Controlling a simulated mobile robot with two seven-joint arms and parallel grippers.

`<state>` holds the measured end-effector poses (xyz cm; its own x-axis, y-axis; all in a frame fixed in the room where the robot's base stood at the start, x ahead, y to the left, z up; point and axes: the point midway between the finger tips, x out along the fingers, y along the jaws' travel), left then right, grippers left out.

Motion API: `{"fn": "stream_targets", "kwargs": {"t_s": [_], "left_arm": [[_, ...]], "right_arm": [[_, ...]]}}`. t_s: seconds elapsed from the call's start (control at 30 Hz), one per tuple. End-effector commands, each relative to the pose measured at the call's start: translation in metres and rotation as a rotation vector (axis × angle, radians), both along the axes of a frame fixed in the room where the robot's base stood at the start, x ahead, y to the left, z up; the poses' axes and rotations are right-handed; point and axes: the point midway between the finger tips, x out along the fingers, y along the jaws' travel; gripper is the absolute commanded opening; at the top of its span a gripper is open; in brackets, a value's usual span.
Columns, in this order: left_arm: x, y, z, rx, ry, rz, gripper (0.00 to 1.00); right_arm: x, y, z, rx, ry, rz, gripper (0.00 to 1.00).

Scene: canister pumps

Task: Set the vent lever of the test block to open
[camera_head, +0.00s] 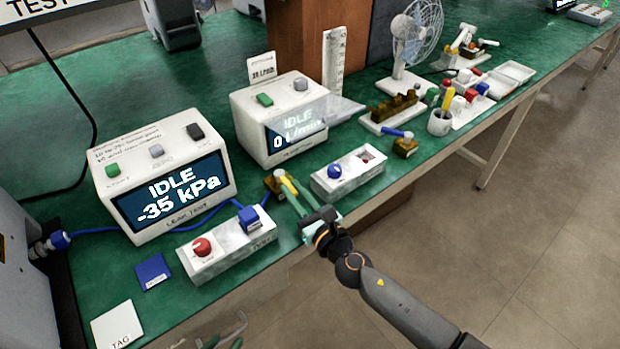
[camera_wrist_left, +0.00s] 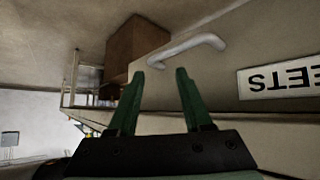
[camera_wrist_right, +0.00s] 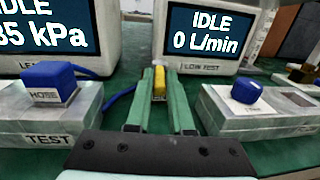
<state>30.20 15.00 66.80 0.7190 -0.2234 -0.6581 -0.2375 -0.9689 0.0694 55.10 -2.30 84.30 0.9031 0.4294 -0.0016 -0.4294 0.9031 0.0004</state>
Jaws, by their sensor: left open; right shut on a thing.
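The white test block (camera_head: 235,252), labelled TEST in the right wrist view (camera_wrist_right: 48,140), carries a red knob (camera_head: 202,246) and a blue hose plug (camera_head: 249,218). A small brass valve (camera_head: 275,183) with a yellow lever (camera_head: 288,185) stands behind the gap between this block and the other white block. My right gripper (camera_head: 292,188) reaches over the front edge, its green fingers closed on the yellow lever (camera_wrist_right: 159,82). The fingers partly hide the lever, so its setting is unclear. My left gripper (camera_head: 238,331) is open and empty below the front edge; its fingers show apart (camera_wrist_left: 157,85).
The leak tester (camera_head: 160,172) reads IDLE -35 kPa, and the flow tester (camera_head: 275,120) reads IDLE 0 L/min. The second white block (camera_head: 347,176) with a blue knob is close right of my right gripper. A blue card (camera_head: 153,271) and white tag (camera_head: 118,326) lie left.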

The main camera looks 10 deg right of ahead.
Motion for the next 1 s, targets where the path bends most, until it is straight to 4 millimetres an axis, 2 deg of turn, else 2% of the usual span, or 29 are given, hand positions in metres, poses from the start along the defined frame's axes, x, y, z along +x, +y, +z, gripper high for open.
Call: {"fn": "stream_targets", "kwargs": {"t_s": [0.13,0.4,1.0], "left_arm": [[-0.012,0.007,-0.005,0.011,0.027,0.012,0.5],[-0.014,0.007,-0.005,0.009,0.028,0.013,0.5],[-0.007,0.006,-0.001,0.007,0.013,0.013,0.5]], "right_arm": [[-0.003,0.007,0.001,0.003,0.003,-0.11,0.0],[-0.004,0.014,0.0,0.001,-0.001,-0.246,0.0],[-0.004,0.017,-0.001,-0.001,-0.001,-0.302,0.0]]}}
